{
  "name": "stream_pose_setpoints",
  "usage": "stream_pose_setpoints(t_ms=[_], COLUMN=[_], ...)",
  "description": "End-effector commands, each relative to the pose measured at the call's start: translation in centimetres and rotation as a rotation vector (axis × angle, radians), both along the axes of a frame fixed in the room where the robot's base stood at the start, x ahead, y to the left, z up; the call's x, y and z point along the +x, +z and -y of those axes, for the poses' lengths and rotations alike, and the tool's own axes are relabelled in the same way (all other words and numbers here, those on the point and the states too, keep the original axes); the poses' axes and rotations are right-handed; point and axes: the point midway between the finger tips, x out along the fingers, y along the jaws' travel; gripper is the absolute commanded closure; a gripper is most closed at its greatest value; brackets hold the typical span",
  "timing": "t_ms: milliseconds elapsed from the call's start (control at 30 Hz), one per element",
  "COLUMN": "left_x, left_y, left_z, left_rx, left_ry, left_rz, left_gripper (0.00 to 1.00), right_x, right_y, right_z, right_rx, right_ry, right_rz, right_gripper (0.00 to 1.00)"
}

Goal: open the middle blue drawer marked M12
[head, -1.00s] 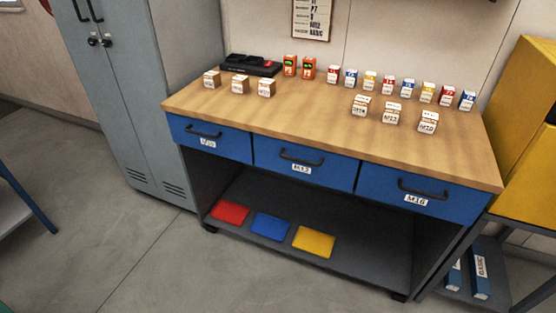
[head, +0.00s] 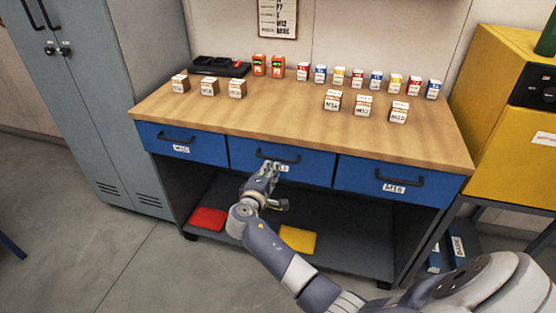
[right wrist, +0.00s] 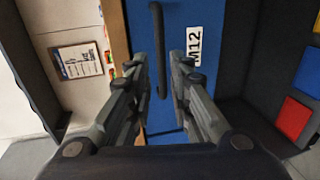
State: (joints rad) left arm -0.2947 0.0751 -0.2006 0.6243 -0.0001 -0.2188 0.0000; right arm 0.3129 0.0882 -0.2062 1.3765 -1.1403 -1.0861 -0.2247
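The middle blue drawer M12 (head: 315,170) is shut, flush with its neighbours under the wooden worktop. Its dark bar handle (head: 280,157) shows just above my right gripper (head: 267,175), which hides part of the label. In the right wrist view, the blue drawer front (right wrist: 220,30) with the M12 label (right wrist: 195,45) fills the middle. The handle (right wrist: 157,40) lies between the two fingertips of my right gripper (right wrist: 160,65). The fingers are apart, one on each side of the handle; I cannot tell whether they touch it. My left gripper is not in view.
Left drawer (head: 180,143) and right drawer M16 (head: 390,182) flank it, both shut. Small boxes and a black tray (head: 221,66) stand on the worktop (head: 290,115). Below is a shelf with red (head: 207,219) and yellow (head: 298,239) pieces. A grey locker (head: 115,110) stands left.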

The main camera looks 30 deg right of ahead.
Motion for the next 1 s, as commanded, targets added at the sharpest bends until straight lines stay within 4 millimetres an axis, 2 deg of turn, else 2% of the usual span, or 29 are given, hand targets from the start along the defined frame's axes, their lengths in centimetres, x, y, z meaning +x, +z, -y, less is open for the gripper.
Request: stream_pose_setpoints(t_ms=[167, 400, 600, 900, 1000], left_x=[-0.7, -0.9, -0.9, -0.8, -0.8], left_y=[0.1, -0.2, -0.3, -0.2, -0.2], left_z=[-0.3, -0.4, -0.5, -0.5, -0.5], left_rx=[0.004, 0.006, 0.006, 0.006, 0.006], left_ry=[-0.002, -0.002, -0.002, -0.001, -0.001], left_rz=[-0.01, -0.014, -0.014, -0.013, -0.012], left_gripper=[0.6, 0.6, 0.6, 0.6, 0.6], right_x=[2.2, 4.5, 5.3, 5.4, 5.4], right_y=[-0.6, -1.5, -1.8, -1.8, -1.8], right_z=[2.9, 5.4, 6.3, 6.4, 6.4], right_rx=[-0.001, 0.001, 0.002, 0.003, 0.003], right_ry=[-0.004, 0.0, 0.0, 0.001, 0.001], right_rz=[0.0, 0.001, -0.001, 0.0, 0.0], right_gripper=[0.81, 0.81, 0.81, 0.81, 1.0])
